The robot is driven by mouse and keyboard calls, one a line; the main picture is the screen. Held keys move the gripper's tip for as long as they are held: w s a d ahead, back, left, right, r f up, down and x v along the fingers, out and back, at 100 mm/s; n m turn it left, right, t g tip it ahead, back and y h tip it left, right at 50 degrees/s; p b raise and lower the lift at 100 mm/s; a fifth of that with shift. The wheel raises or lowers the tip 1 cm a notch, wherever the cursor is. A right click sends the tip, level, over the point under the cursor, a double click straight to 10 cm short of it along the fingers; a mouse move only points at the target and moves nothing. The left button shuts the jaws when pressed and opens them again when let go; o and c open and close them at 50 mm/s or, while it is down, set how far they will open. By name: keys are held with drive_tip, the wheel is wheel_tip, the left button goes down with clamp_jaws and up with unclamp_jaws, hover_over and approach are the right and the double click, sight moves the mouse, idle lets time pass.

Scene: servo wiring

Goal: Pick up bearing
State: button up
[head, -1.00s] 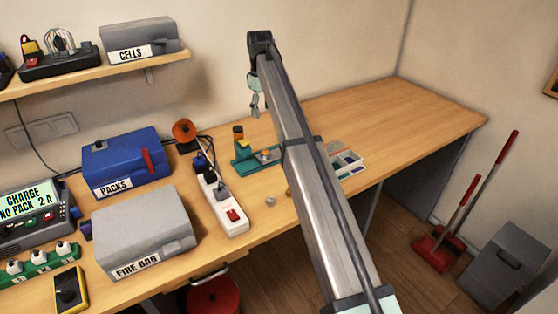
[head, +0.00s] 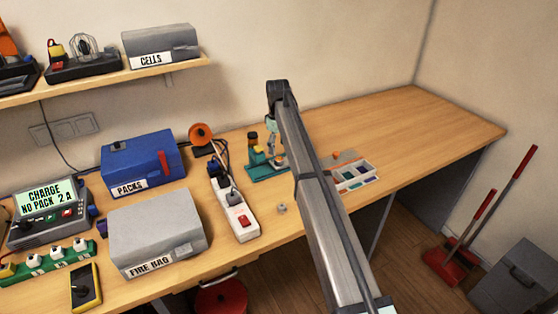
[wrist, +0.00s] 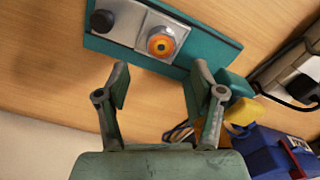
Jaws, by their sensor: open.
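A round part with an orange ring, a dark centre and a silver rim sits on a pale metal plate of a teal fixture (wrist: 215,36); it is likely the bearing (wrist: 161,42), but I cannot be sure. In the head view the fixture (head: 262,176) stands on the bench behind the power strip, and my arm partly covers it. My gripper (wrist: 160,78) is open and empty, its two fingers apart below the round part in the wrist view. In the head view my gripper (head: 272,145) hangs just above the fixture.
A black knob (wrist: 102,20) stands on the fixture beside the round part. The bench's far right is clear.

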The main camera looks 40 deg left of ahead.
sight(278, 158)
drive_tip(key=shift+s+d+f+p, duration=0.1)
drive_tip(key=shift+f+p, duration=1)
drive_tip(key=shift+f, duration=1.5)
clamp_jaws()
